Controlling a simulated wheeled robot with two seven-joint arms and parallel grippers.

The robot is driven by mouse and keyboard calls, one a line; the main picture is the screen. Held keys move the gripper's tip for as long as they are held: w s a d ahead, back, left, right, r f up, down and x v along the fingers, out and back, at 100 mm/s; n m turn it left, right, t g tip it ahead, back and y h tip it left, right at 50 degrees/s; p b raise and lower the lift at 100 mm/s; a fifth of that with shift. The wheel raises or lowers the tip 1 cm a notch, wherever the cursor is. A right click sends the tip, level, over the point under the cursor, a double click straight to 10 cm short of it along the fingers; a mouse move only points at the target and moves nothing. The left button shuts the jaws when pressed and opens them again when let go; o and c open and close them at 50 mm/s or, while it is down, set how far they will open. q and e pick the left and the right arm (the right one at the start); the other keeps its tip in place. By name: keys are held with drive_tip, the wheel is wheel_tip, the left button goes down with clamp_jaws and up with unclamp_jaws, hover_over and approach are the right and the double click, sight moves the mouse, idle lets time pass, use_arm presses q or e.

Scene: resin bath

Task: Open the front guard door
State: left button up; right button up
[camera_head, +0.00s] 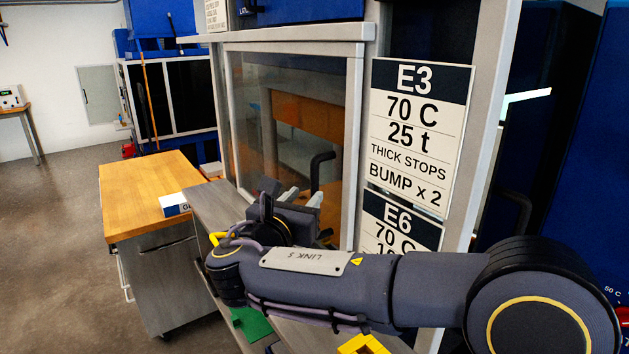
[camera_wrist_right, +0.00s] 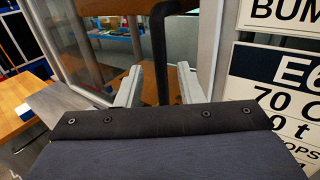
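The front guard door (camera_head: 290,110) is a clear panel in a grey frame and looks shut. Its lower part is hidden behind my right arm. A black bar handle (camera_head: 318,172) stands upright near the door's right side. My right gripper (camera_head: 304,196) is at the handle's lower part with its two pale fingers apart. In the right wrist view, the handle (camera_wrist_right: 160,50) runs down between the fingers of my right gripper (camera_wrist_right: 160,86), with a gap on both sides. I cannot tell how deep it sits between them. My left gripper is out of view.
A label panel (camera_head: 417,130) is right of the door. A grey ledge (camera_head: 222,208) runs below the door. A wooden-topped cabinet (camera_head: 150,190) stands to the left, with a small white sign (camera_head: 174,204). Open floor (camera_head: 55,230) lies at the far left.

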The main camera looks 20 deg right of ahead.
sight(314, 188)
drive_tip(key=p+x, duration=0.1)
drive_tip(key=x, duration=0.5)
drive_tip(key=shift+w+d+f, duration=0.1)
drive_tip(key=shift+d, duration=0.05)
drive_tip(key=shift+c, duration=0.2)
clamp_jaws()
